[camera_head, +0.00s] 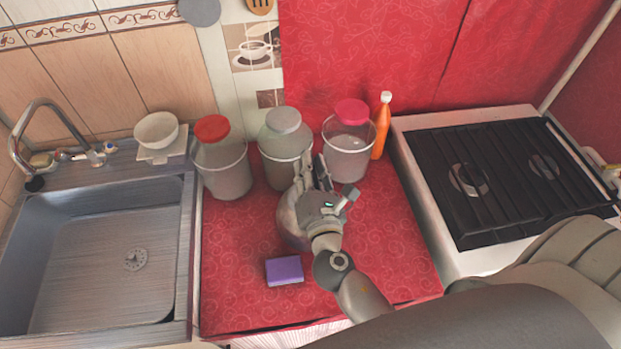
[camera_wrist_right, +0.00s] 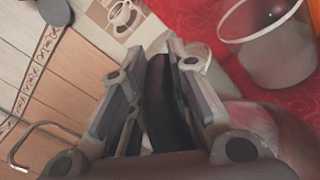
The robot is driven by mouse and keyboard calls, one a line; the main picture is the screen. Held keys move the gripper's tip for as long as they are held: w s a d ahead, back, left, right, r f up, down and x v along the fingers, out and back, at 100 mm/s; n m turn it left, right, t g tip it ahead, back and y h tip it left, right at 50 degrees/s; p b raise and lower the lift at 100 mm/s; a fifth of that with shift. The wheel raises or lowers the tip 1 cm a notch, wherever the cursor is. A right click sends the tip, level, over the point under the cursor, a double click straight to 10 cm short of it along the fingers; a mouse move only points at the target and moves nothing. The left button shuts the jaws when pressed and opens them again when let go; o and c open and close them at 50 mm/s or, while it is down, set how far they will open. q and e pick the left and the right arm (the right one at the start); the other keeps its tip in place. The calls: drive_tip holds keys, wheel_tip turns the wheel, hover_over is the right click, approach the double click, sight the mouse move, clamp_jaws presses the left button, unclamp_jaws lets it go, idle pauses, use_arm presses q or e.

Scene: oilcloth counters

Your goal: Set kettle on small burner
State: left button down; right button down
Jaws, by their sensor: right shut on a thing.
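The kettle (camera_head: 290,218) is a rounded, shiny grey body on or just above the red counter, mostly hidden behind my right gripper (camera_head: 314,172). In the right wrist view, my right gripper (camera_wrist_right: 168,62) is shut on a dark bar, the kettle's handle (camera_wrist_right: 160,100); a shiny pinkish part of the kettle body (camera_wrist_right: 256,125) shows beside the fingers. The stove (camera_head: 430,210) is at the right, with a black grate over two round burners, a left one (camera_head: 468,179) and a right one (camera_head: 543,167). Both look empty. My left gripper is not in view.
Three lidded jars, left (camera_head: 224,170), middle (camera_head: 285,150) and right (camera_head: 347,155), stand behind the kettle. An orange bottle (camera_head: 381,130) stands between the right jar and stove. A purple sponge (camera_head: 284,271) lies in front. A sink (camera_head: 100,265) is at the left.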

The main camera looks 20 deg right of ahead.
wheel_tip(320, 180, down, 2)
drive_tip(key=shift+f+b, duration=0.1)
drive_tip(key=shift+b, duration=0.7)
drive_tip(key=shift+f, duration=0.1)
drive_tip(key=shift+f+b, duration=0.2)
drive_tip(key=shift+b, duration=0.1)
drive_tip(key=c, duration=1.3)
unclamp_jaws()
drive_tip(key=shift+f, duration=0.1)
drive_tip(key=shift+c, duration=0.2)
